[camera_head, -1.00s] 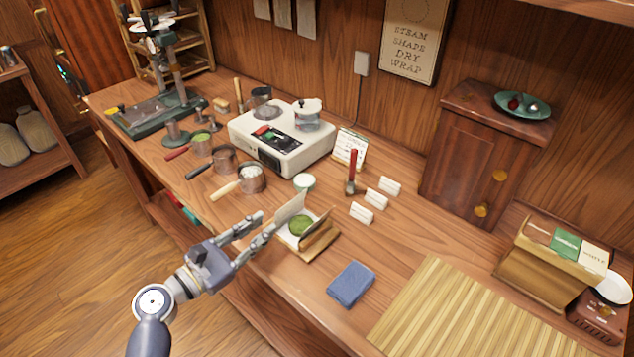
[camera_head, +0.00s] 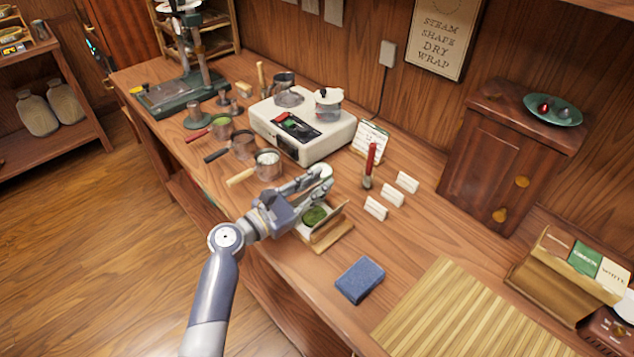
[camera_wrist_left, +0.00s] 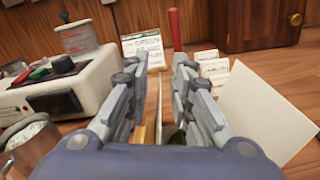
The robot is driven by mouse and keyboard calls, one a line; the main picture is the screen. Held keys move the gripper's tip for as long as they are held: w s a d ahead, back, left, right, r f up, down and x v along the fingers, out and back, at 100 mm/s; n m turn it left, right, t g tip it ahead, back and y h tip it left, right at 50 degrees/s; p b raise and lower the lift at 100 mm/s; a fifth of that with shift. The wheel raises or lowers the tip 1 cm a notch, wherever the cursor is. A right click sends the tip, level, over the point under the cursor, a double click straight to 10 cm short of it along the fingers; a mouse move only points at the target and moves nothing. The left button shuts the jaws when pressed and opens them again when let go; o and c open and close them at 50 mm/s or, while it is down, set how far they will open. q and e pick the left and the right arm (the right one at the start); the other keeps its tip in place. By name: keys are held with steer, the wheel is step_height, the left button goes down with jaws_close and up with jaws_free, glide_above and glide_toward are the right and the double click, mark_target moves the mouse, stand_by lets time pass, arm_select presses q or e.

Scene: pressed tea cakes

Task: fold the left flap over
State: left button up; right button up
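The paper wrapper (camera_head: 338,236) lies open on the table near its front edge, with a round green tea cake (camera_head: 315,215) in its middle. Its right flap stands tilted up, seen as a pale sheet (camera_wrist_left: 265,112) in the left wrist view. My left gripper (camera_head: 325,180) is over the wrapper's left side and hides most of the left flap. In the left wrist view, the fingers (camera_wrist_left: 158,100) are apart, with the thin edge of a pale sheet, likely the left flap, between them. I see no clear contact. My right gripper is not in view.
A red-handled tool (camera_head: 369,165) and small white cards (camera_head: 392,195) are behind right. A blue cloth (camera_head: 360,279) and a slatted mat (camera_head: 450,310) lie to the right.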

arm_select(q)
steer(key=shift+w+d, duration=0.1)
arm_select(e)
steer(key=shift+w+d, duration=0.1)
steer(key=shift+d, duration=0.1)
arm_select(q)
jaws_close()
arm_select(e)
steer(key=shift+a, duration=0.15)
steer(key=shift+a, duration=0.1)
